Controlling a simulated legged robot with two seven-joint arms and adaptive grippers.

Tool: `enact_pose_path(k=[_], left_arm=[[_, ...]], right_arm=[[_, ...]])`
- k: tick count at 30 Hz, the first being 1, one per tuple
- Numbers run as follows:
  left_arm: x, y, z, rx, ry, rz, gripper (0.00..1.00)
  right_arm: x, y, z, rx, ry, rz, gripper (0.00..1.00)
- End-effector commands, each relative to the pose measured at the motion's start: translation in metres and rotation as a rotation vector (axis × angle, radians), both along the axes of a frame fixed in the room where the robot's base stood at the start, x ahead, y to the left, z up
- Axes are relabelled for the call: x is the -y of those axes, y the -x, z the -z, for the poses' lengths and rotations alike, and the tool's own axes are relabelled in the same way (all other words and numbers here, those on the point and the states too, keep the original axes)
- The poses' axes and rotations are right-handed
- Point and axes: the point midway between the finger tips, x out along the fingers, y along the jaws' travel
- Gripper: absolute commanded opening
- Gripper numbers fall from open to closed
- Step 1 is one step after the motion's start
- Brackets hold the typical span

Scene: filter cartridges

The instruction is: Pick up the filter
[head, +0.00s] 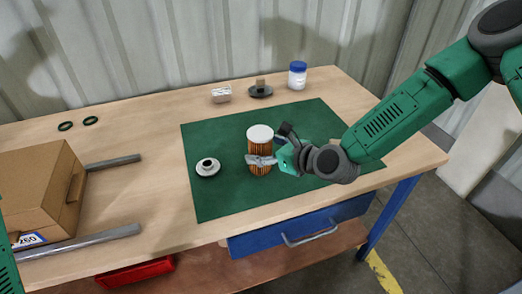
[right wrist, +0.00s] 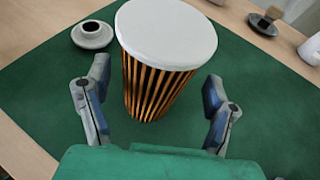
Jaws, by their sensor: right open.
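The filter (head: 260,151) is an upright cylinder with orange-brown pleats and a white top cap, standing on the green mat (head: 215,210). My right gripper (head: 262,160) is in front of it in the head view. In the right wrist view the filter (right wrist: 160,70) stands just beyond and between the spread fingers of my right gripper (right wrist: 155,103). Those fingers are open, with a gap visible on each side of the filter. The filter's base rests on the mat. My left gripper is not in view; only a bit of green arm shows at the lower left.
A grey flanged cap (head: 207,168) lies on the mat left of the filter. A cardboard box (head: 40,185) and metal tubes (head: 85,242) are at left. Black rings (head: 78,123), a white block (head: 221,94), a brush (head: 261,88) and a blue-lidded jar (head: 297,76) sit at the back.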

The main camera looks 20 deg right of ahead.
Motion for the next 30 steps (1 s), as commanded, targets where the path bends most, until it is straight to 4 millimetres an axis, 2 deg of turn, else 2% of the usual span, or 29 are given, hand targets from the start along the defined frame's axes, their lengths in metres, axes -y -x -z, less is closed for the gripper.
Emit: enact_pose_path(k=[4,11,14,16,25,30], left_arm=[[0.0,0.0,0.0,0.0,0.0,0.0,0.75],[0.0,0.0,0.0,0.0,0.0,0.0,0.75],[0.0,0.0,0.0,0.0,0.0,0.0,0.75],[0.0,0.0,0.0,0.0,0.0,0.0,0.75],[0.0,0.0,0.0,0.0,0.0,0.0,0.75],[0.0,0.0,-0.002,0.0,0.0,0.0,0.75]], right_arm=[[-0.009,-0.01,0.005,0.001,0.002,-0.003,0.77],[-0.011,-0.011,0.004,0.001,0.002,-0.002,0.77],[-0.009,-0.011,0.005,0.001,0.001,-0.002,0.45],[-0.008,-0.011,0.005,0.0,0.0,-0.001,0.21],[-0.008,-0.011,0.005,0.0,0.001,0.0,0.2],[-0.008,-0.012,-0.015,0.002,0.0,0.0,0.2]])
